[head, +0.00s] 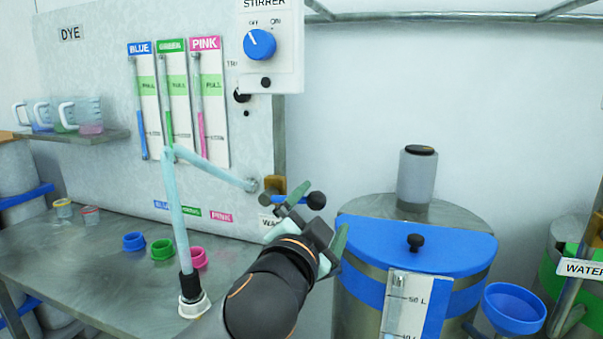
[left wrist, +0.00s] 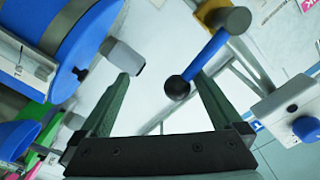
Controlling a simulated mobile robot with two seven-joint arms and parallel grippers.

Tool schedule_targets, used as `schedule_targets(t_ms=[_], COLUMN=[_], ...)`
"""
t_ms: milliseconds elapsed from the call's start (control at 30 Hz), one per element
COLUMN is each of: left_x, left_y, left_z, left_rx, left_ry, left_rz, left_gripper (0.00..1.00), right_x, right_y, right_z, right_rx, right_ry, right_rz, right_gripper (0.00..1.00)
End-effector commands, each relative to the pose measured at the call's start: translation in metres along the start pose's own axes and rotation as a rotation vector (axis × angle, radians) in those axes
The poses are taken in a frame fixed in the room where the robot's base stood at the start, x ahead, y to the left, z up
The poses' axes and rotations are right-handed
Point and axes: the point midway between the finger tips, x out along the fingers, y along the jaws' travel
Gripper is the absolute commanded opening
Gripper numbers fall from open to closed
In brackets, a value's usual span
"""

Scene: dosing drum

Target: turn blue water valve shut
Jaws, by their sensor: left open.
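The water valve has a short blue lever (left wrist: 207,62) with a dark ball knob (left wrist: 177,87) at its end. In the head view its dark knob (head: 316,200) shows beside the dye panel's right edge, above a partly hidden "WA..." label (head: 268,222); my gripper hides some of the valve. My left gripper (head: 322,209) is open at the valve. In the left wrist view the knob appears between the green fingers (left wrist: 162,80), nearer the right one. The fingers are not closed on it. My right gripper is not in view.
A drum with a blue lid (head: 420,245) stands just right of my left gripper, with a blue funnel (head: 514,308) beside it. The stirrer box (head: 271,70) hangs above. A pale pipe (head: 180,215) and a metal table (head: 110,270) with coloured caps lie to the left.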

Motion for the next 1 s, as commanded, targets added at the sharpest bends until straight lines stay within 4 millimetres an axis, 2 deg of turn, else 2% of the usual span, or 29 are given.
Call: schedule_targets(t_ms=[33, 367, 700, 1000], left_x=[0.0, 0.0, 0.0, 0.0], left_y=[0.004, 0.004, -0.011, -0.011], left_z=[0.005, 0.005, 0.004, 0.004], left_rx=[-0.001, 0.0, -0.001, 0.0], left_ry=[-0.004, -0.004, -0.005, -0.003], left_rz=[0.001, 0.0, -0.001, -0.001], left_gripper=[1.0, 1.0, 1.0, 1.0], right_x=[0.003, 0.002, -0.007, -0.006], right_y=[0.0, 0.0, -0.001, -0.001], right_z=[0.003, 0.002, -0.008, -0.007], right_rx=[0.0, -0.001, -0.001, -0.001], right_ry=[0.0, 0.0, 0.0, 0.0], right_rz=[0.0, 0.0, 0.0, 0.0], right_gripper=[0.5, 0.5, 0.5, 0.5])
